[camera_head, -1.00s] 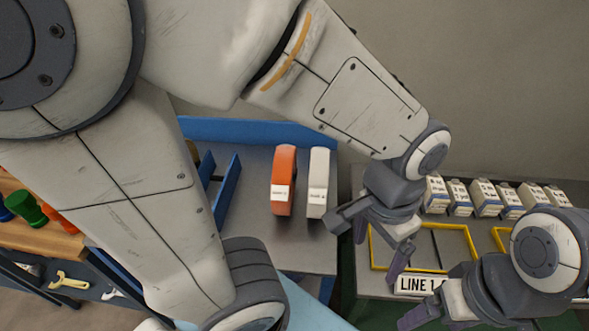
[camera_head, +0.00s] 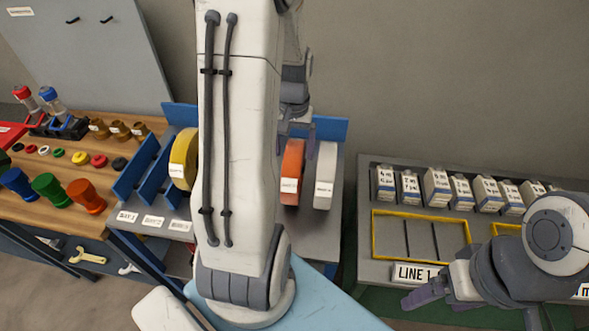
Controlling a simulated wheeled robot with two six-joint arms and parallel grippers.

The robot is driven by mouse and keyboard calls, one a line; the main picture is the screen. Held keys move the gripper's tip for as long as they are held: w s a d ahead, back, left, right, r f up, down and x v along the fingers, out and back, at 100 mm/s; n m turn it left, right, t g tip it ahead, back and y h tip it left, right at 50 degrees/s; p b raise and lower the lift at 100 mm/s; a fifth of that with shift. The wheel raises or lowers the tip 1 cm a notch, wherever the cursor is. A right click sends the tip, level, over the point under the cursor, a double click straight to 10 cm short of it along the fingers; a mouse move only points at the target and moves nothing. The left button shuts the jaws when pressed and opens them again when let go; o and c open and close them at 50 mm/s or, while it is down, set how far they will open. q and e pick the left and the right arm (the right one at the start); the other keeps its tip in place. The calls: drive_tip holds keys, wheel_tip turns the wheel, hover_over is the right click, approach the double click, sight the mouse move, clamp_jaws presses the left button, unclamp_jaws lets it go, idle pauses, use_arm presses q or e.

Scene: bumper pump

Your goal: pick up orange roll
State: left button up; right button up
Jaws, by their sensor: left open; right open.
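The orange roll (camera_head: 290,172) stands upright on the grey shelf, with a white label on its front. A white roll (camera_head: 325,176) stands just to its right. My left gripper (camera_head: 298,138) is above and behind the orange roll, fingers pointing down; its fingers are partly hidden by the roll and by my arm. It is open, and I cannot tell whether it touches the roll. My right gripper (camera_head: 425,292) is open and empty at the lower right, in front of the Line 1 table.
A yellow roll (camera_head: 184,160) stands left of my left arm, beside blue dividers (camera_head: 136,168). The Line 1 table (camera_head: 370,222) holds a yellow-framed tray (camera_head: 376,243) and several small boxes (camera_head: 437,188). A wooden bench (camera_head: 40,217) with coloured parts stands at the left.

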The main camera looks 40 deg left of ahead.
use_arm(q)
drive_tip(key=shift+f, duration=0.75)
wheel_tip(320, 180, down, 4)
drive_tip(key=shift+d+r+p, duration=0.1)
drive_tip(key=shift+p, duration=1)
drive_tip(key=shift+f, duration=0.7)
clamp_jaws()
